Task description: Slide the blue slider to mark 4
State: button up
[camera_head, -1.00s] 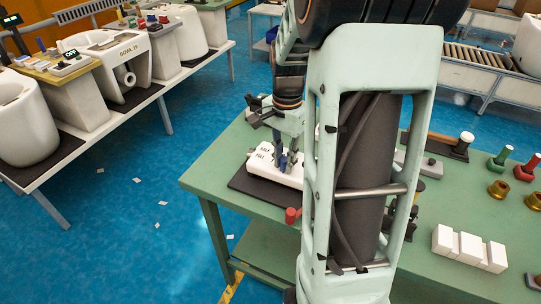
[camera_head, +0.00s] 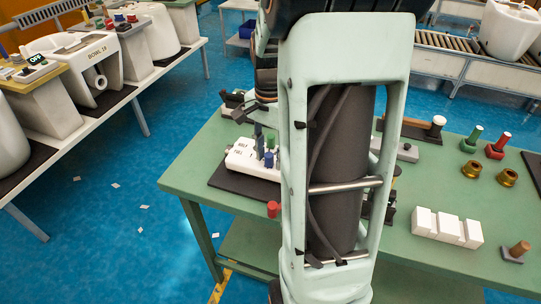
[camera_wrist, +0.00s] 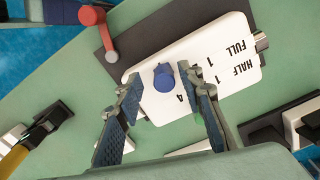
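The blue slider knob (camera_wrist: 163,77) stands on a white block (camera_wrist: 217,62) marked HALF and FULL. It shows between the fingertips of my gripper (camera_wrist: 160,84). The fingers are open, one on each side of the knob, with gaps on both sides. A single mark beside the knob is upside down and looks like a 4 or an A. In the head view the white block (camera_head: 240,155) lies on a dark mat at the table's left end. My gripper (camera_head: 263,138) is over it, partly hidden by my arm. The slider's height below the fingertips is hard to tell.
A red-knobbed lever (camera_wrist: 98,22) stands beside the block. The green table (camera_head: 215,178) also bears white notched blocks (camera_head: 447,228), brass rings (camera_head: 471,169) and green and red pegs (camera_head: 497,146). Black fixtures (camera_wrist: 265,130) lie near the gripper.

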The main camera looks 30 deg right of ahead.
aim_at(270, 155)
notch_tip(270, 155, up, 11)
jog(key=shift+r, duration=0.2)
jog(key=shift+w, duration=0.1)
dwell(0.5)
